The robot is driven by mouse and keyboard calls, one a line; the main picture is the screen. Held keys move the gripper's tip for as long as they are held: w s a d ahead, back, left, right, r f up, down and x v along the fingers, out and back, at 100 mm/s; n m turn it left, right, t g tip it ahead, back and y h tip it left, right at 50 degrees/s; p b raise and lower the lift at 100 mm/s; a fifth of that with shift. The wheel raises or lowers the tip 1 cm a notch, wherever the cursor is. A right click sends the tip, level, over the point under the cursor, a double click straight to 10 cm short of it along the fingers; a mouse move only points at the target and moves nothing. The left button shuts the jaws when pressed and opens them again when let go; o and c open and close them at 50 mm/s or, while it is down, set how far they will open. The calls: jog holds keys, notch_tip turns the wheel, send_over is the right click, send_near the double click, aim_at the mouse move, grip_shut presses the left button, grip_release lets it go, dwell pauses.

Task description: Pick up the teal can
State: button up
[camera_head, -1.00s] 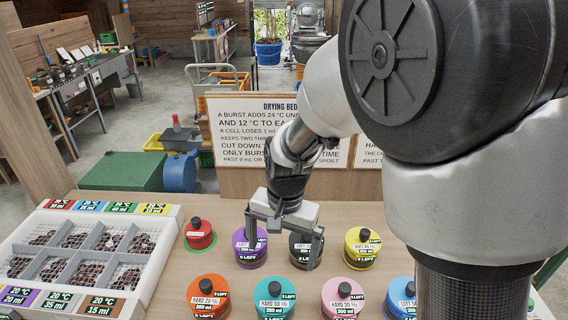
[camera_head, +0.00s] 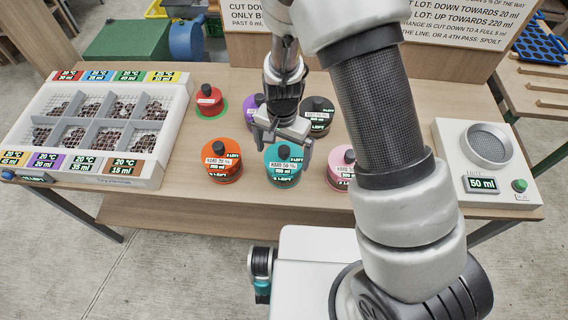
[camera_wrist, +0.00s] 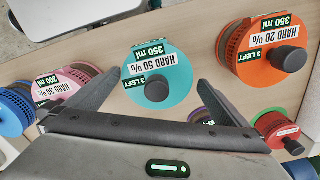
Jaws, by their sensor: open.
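The teal can (camera_head: 283,172) stands upright on the table in the front row, with a black knob on its lid and a label reading HARD 50 %. My gripper (camera_head: 284,150) is open and empty, close above and just behind the teal can in the head view. In the wrist view the teal can (camera_wrist: 160,72) shows between and beyond the spread fingers of my gripper (camera_wrist: 152,95). I cannot tell whether a finger touches it. My fingers hide a small part of its upper side in the head view.
An orange can (camera_head: 222,163) stands left of the teal can and a pink can (camera_head: 342,172) right of it. Red (camera_head: 209,101), purple (camera_head: 246,104) and dark (camera_head: 319,113) cans stand behind. A white sectioned tray (camera_head: 146,149) is at left, a scale (camera_head: 460,178) at right.

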aim_at(284, 163)
jog(key=shift+s+d+f, duration=0.1)
jog(key=shift+d+f, duration=0.05)
jog(key=shift+f, duration=2.5)
jog(key=c, duration=1.3)
